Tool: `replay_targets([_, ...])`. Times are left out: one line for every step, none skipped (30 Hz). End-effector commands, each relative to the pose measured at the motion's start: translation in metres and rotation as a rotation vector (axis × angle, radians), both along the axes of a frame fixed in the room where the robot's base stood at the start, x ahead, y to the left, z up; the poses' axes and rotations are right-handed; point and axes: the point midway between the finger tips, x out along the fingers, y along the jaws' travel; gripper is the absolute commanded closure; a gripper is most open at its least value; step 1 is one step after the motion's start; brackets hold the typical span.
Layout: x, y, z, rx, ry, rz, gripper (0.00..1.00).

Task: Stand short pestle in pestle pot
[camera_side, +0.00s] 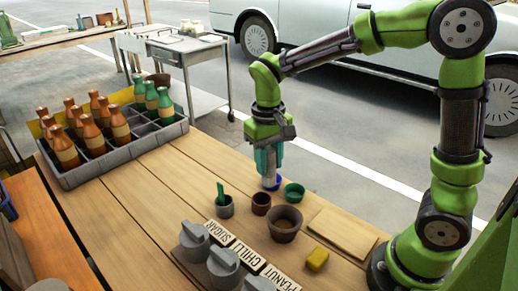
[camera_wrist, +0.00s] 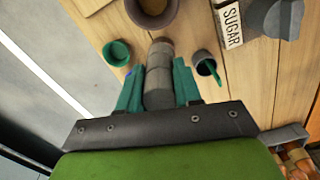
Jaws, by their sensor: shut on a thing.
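My gripper (camera_side: 268,168) is shut on a grey, cylindrical pestle (camera_wrist: 158,82). Its lower end (camera_side: 269,183) shows below the fingers in the side view, pointing down and roughly upright, behind the small pots. A small dark brown pot (camera_side: 261,204), which looks like the pestle pot, stands on the table nearer the side camera than the pestle. In the wrist view the pestle's far end covers most of that area, so I cannot clearly tell the pot there. The wider clay mortar (camera_side: 285,226) stands beside the pot; it also shows in the wrist view (camera_wrist: 152,18).
A green bowl (camera_side: 294,192) and a grey cup with a green tool (camera_side: 224,208) flank the pot. A small blue item (camera_side: 278,181) shows by the pestle's lower end. A yellow block (camera_side: 317,260), a board (camera_side: 342,233), lidded jars and a bottle crate (camera_side: 110,166) stand around.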

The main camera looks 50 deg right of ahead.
Motion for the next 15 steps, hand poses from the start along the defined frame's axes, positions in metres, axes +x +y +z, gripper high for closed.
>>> replay_targets([0.012,-0.004,-0.002,-0.001,-0.013,-0.002,0.96])
replay_targets([0.017,-0.006,-0.002,-0.001,-0.022,-0.001,0.96])
replay_targets([0.023,-0.008,-0.003,-0.002,-0.031,-0.001,0.96])
replay_targets([0.026,-0.010,-0.004,-0.003,-0.034,-0.001,0.96])
replay_targets([0.028,-0.010,-0.004,-0.003,-0.039,-0.001,0.96])
replay_targets([0.030,-0.011,-0.005,-0.004,-0.041,0.000,0.96])
replay_targets([0.031,-0.011,-0.006,-0.004,-0.042,0.000,0.96])
replay_targets([0.031,-0.011,-0.008,-0.004,-0.042,0.001,0.96])
replay_targets([0.031,-0.011,-0.010,-0.004,-0.042,0.001,0.96])
replay_targets([0.031,-0.011,-0.012,-0.004,-0.041,0.001,0.96])
replay_targets([0.030,-0.011,-0.014,-0.005,-0.040,0.001,0.96])
replay_targets([0.030,-0.011,-0.017,-0.005,-0.040,0.001,0.96])
replay_targets([0.030,-0.011,-0.019,-0.005,-0.041,0.001,0.96])
replay_targets([0.030,-0.011,-0.021,-0.004,-0.040,0.000,0.96])
replay_targets([0.030,-0.011,-0.025,-0.004,-0.040,0.000,0.96])
